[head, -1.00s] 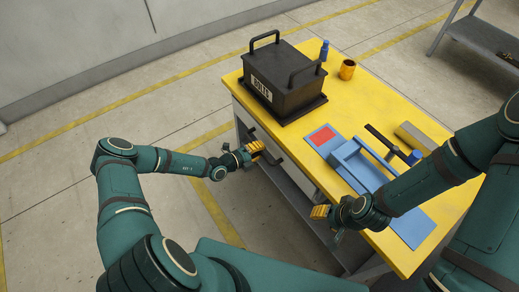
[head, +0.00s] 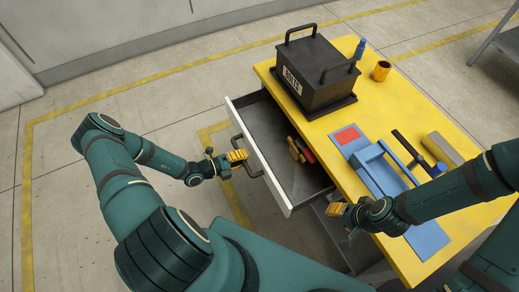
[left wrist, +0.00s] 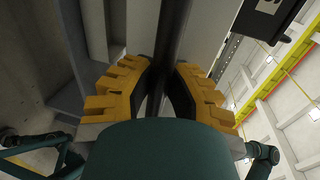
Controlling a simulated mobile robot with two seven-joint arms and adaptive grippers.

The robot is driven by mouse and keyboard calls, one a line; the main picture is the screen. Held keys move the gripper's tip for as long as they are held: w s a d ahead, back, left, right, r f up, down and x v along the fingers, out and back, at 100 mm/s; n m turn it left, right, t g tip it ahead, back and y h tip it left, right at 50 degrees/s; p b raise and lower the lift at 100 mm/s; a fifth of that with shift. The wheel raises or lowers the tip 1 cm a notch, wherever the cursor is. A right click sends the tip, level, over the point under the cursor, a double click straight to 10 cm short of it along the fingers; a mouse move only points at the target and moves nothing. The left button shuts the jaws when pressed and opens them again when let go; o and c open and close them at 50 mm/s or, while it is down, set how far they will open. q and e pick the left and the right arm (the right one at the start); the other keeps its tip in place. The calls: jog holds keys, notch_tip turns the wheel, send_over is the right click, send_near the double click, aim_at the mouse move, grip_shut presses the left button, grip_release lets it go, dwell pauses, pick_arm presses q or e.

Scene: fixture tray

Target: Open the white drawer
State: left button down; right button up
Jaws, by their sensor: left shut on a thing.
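The white drawer (head: 264,167) stands pulled out from the yellow table, its grey inside showing in the head view. A tool with yellow and red handles (head: 300,150) lies in it. My left gripper (head: 240,157) is at the drawer's dark bar handle (head: 253,171), outside the front panel. In the left wrist view the yellow fingers (left wrist: 160,85) are shut on the dark handle bar (left wrist: 172,45), one on each side. My right gripper (head: 337,209) is near the table's front edge, right of the drawer; its finger gap is not clear.
On the yellow table (head: 393,105) stand a black box (head: 318,75) marked BOLTS, a blue bottle (head: 360,48) and an orange cup (head: 382,71). A blue tray (head: 385,175), a dark hammer-like tool (head: 408,146) and a tan block (head: 443,150) lie nearer. Floor left of the drawer is clear.

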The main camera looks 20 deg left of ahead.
pick_arm(q)
jog(key=f+v, duration=0.1)
jog(key=v, duration=0.5)
jog(key=shift+s+a, duration=0.25)
jog(key=shift+s, duration=0.1)
jog(key=shift+f, duration=0.15)
jog(key=c, duration=0.9)
grip_release()
jog(key=v, duration=1.2)
jog(key=shift+s, duration=0.1)
